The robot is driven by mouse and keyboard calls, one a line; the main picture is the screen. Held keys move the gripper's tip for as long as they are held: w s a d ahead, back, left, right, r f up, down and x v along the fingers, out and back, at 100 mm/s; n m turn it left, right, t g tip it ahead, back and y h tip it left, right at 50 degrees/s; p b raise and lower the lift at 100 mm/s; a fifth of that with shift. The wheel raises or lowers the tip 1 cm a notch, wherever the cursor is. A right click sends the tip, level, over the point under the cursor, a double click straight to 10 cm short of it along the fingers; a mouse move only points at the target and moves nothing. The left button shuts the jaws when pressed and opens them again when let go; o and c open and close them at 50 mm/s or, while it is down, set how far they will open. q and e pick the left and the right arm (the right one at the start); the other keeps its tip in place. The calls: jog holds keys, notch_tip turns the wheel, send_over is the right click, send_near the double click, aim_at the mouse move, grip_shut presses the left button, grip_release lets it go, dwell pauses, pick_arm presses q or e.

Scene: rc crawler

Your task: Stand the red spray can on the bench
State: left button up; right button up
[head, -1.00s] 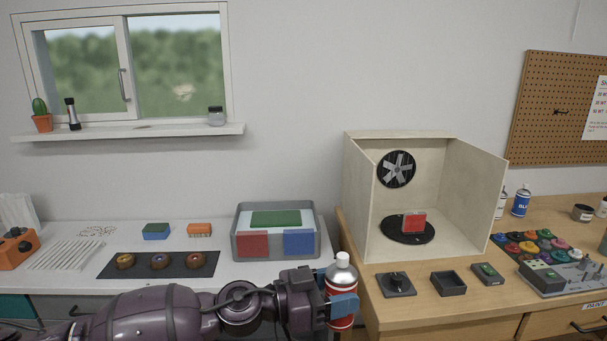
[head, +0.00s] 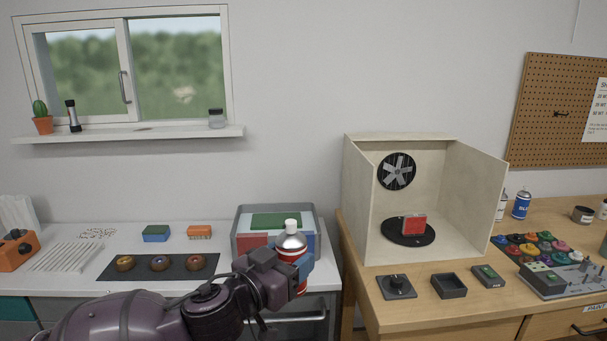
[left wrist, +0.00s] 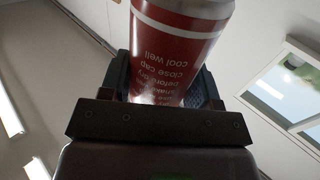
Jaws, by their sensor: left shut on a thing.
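The red spray can (head: 291,243) has a silver shoulder and a white cap and is about upright. My left gripper (head: 302,272) is shut on it and holds it in front of the grey tray, at the right end of the white bench (head: 65,284). In the left wrist view the can (left wrist: 178,50) fills the space between the fingers, with its printed label facing the camera. The wooden bench (head: 400,297) stands to the right. My right gripper is not in view.
The grey tray (head: 240,222) with coloured blocks is behind the can. A spray booth (head: 352,190) with a turntable stands on the wooden bench. A black mat (head: 200,269) with several rings lies left. Small trays and paint pots occupy the wooden bench's front and right.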

pick_arm(q)
jog(key=s+a+f+n+t+y, duration=0.1)
jog(key=s+a+f+n+y, duration=0.2)
jog(key=a+f+y, duration=0.2)
jog(key=s+a+f+n+t+y, duration=0.2)
jog(key=s+a+f+n+y, duration=0.2)
jog(key=a+f, duration=0.4)
jog(key=a+y, duration=0.1)
jog(key=a, duration=0.4)
jog(key=shift+s+a+f+t+y, duration=0.15)
jog(key=shift+s+f+t+y, duration=0.15)
jog(key=shift+f+y, duration=0.1)
